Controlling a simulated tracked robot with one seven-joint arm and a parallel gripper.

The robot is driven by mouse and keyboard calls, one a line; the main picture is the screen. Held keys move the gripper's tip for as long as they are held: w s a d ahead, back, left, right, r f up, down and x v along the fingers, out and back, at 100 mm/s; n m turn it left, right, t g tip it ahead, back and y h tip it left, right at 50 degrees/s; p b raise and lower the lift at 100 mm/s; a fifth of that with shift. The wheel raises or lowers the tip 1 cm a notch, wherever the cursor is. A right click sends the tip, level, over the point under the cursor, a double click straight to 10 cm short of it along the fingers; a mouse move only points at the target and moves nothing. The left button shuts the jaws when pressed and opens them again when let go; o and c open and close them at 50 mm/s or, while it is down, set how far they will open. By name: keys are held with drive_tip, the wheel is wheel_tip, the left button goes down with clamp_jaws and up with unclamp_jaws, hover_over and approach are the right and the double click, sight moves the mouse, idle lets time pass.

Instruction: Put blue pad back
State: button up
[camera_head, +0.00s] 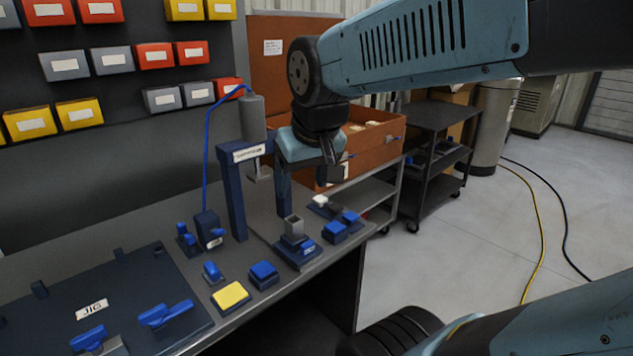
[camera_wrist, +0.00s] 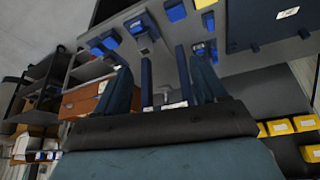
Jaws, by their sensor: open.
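Several small blue-topped pieces stand on the grey bench, and I cannot tell for sure which is the blue pad. A square blue pad (camera_head: 264,271) sits on a dark base beside a yellow pad (camera_head: 230,296). Another blue-topped block (camera_head: 335,231) stands nearer the bench's right end. Blue pieces also show in the wrist view (camera_wrist: 176,11). My gripper (camera_head: 328,168) is above the bench's right end, close to the dark blue press frame (camera_head: 236,200).
A dark jig board (camera_head: 93,307) with blue clamps covers the bench's left part. A grey block on a blue-labelled base (camera_head: 294,235) stands by the press. An orange-brown box (camera_head: 375,134) and a black cart (camera_head: 437,150) are behind. Cables cross the open floor at right.

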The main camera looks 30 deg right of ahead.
drive_tip(key=shift+t, duration=0.3)
drive_tip(key=s, duration=0.1)
drive_tip(key=s+d, duration=0.1)
drive_tip(key=s, duration=0.1)
drive_tip(key=shift+s+d+r, duration=0.2)
drive_tip(key=shift+s+d, duration=0.1)
drive_tip(key=shift+d, duration=0.1)
drive_tip(key=shift+c, duration=0.5)
